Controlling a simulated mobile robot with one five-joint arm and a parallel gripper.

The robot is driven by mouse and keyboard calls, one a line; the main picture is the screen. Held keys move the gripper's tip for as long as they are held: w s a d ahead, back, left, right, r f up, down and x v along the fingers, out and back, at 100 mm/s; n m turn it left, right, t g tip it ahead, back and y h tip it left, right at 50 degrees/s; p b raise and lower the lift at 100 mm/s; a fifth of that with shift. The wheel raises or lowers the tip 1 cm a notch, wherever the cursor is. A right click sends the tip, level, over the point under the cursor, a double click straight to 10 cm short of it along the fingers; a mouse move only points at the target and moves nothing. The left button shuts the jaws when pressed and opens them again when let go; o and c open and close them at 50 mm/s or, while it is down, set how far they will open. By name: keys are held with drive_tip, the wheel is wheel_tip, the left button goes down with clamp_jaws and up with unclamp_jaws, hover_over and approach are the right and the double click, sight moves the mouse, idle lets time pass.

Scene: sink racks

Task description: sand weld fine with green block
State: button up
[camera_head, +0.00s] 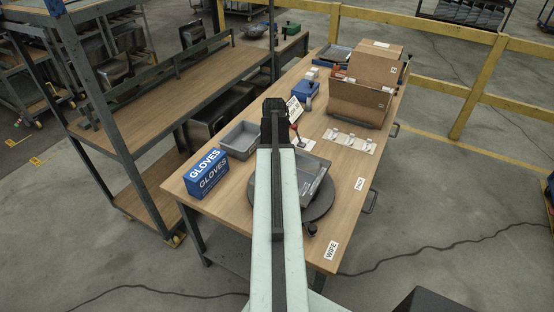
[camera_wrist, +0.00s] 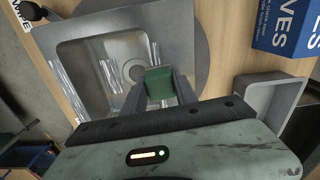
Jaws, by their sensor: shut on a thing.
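The green block (camera_wrist: 159,82) is pinched between the two fingers of my gripper (camera_wrist: 160,94) in the wrist view. Below it is a grey metal sink (camera_wrist: 100,48) with a round drain (camera_wrist: 135,70); I cannot tell whether the block touches it. Bright streaky weld marks (camera_wrist: 60,78) run along the sink's basin edges, with others near the block. In the head view the sink (camera_head: 318,170) sits on a dark round turntable (camera_head: 322,208), partly hidden by my arm. My gripper and the block are hidden there.
A blue gloves box (camera_head: 207,174) and a grey bin (camera_head: 240,138) stand left of the sink. Cardboard boxes (camera_head: 362,95), a blue container (camera_head: 305,92) and a white strip with small parts (camera_head: 349,142) lie farther back. A dark knob (camera_head: 310,229) is at the turntable's front.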

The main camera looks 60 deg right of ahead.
drive_tip(key=shift+s+a, duration=0.1)
drive_tip(key=shift+a, duration=2.8)
drive_tip(key=shift+d, duration=0.1)
drive_tip(key=shift+r+p, duration=0.35)
drive_tip(key=shift+p, duration=0.1)
wheel_tip(320, 180, up, 5)
drive_tip(key=p, duration=0.5)
drive_tip(key=shift+r, duration=0.15)
wheel_tip(320, 180, up, 3)
drive_tip(key=p, duration=0.3)
